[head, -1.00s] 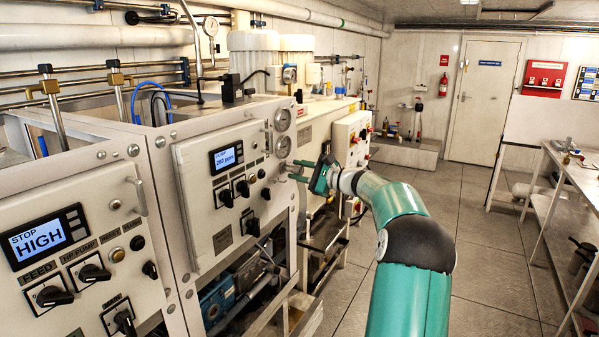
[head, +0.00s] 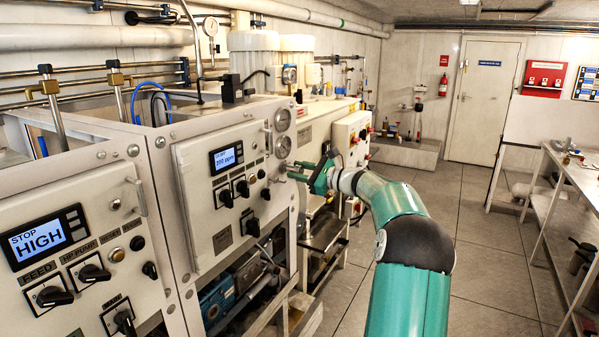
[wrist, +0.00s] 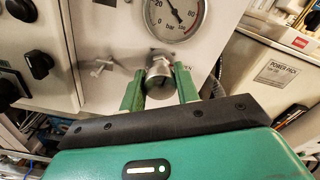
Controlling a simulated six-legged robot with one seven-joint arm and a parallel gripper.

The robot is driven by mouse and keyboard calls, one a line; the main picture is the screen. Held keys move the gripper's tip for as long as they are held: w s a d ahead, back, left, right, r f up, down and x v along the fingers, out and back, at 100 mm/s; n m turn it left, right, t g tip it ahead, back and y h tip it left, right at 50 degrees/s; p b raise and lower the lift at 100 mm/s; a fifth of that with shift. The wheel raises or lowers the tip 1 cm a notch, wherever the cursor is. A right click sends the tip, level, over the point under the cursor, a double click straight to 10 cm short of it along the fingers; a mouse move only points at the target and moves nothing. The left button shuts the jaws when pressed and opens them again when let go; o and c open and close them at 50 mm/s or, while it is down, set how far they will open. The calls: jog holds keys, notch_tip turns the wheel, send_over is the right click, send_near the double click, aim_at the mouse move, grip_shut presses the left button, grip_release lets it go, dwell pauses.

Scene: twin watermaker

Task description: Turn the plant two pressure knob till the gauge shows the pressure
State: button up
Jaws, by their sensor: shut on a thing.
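The metal pressure knob (wrist: 163,80) sticks out of the white panel, just below a round bar gauge (wrist: 176,16), in the wrist view. My gripper (wrist: 160,90) is shut on it, with one green finger on each side. The gauge's top is cut off; its dark needle points up and slightly left, between the 20 and 60 marks as far as I can tell. In the head view two gauges sit one above the other on the plant panel, the lower gauge (head: 282,146) just above my gripper (head: 292,171). The knob is too small to make out there.
A panel with a small display (head: 226,157) and black knobs is left of my gripper. A nearer panel (head: 40,238) reads STOP HIGH. A silver lever-like fitting (wrist: 103,67) is left of the knob. The floor (head: 490,250) to the right is clear.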

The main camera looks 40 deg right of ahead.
jog(key=o, duration=0.9)
jog(key=shift+s+d, duration=0.1)
jog(key=shift+s, duration=0.05)
jog(key=shift+o, duration=0.4)
jog(key=v, duration=1.3)
jog(key=shift+s, duration=0.3)
